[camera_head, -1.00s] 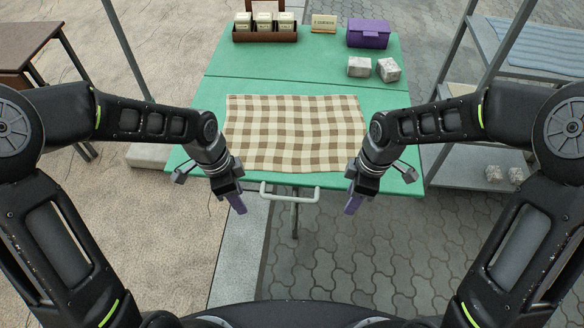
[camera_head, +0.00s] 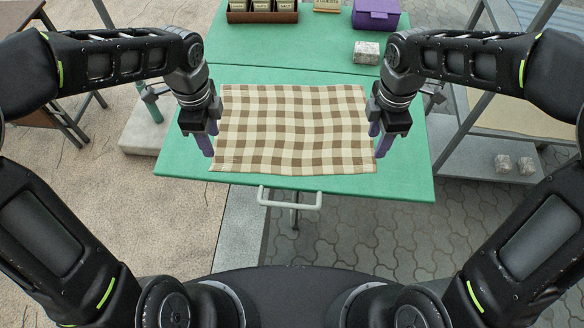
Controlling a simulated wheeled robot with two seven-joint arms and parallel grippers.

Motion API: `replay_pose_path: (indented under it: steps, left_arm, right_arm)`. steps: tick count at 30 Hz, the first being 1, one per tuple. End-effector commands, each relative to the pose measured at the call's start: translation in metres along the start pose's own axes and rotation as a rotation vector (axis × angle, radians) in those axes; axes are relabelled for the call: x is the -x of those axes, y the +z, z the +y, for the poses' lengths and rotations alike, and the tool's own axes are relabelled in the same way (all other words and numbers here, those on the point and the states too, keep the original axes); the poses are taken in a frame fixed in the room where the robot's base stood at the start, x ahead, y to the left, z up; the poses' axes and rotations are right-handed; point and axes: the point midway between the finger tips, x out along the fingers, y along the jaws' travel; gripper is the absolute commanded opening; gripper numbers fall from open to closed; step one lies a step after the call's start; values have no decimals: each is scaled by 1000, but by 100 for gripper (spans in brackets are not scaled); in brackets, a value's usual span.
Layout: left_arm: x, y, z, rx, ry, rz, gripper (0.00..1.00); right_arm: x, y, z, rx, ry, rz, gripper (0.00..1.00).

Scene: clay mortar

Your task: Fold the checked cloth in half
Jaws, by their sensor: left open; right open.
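The checked cloth (camera_head: 292,130), brown and cream, lies spread out flat on the green table (camera_head: 400,178), close to its front edge. My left gripper (camera_head: 211,143) is open and points down by the cloth's left edge, near its front left corner. My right gripper (camera_head: 377,142) is open and points down by the cloth's right edge, near its front right corner. Both have purple fingers and hold nothing. I cannot tell whether the fingertips touch the cloth or the table. The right gripper hides a little of the cloth's right edge.
A white handle (camera_head: 290,200) juts from the front edge. A grey shelf (camera_head: 480,155) stands on the right.

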Motion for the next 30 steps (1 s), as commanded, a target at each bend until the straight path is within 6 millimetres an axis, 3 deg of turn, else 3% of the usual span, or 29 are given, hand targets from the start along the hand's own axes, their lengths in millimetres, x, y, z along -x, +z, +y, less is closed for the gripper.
replay_pose_path:
  steps: [7, 19, 30]
  left_arm:
    - [-18, 0, 0, 2, 3, 0, 42]
    - [-73, 0, 1, 1, 4, 0, 42]
    - [-80, 0, 0, 2, 1, 0, 42]
  right_arm:
    - [-18, 0, -1, -1, -4, 0, 42]
    - [-73, 0, -1, -1, -4, 0, 42]
    - [-80, 0, 0, -2, 0, 0, 42]
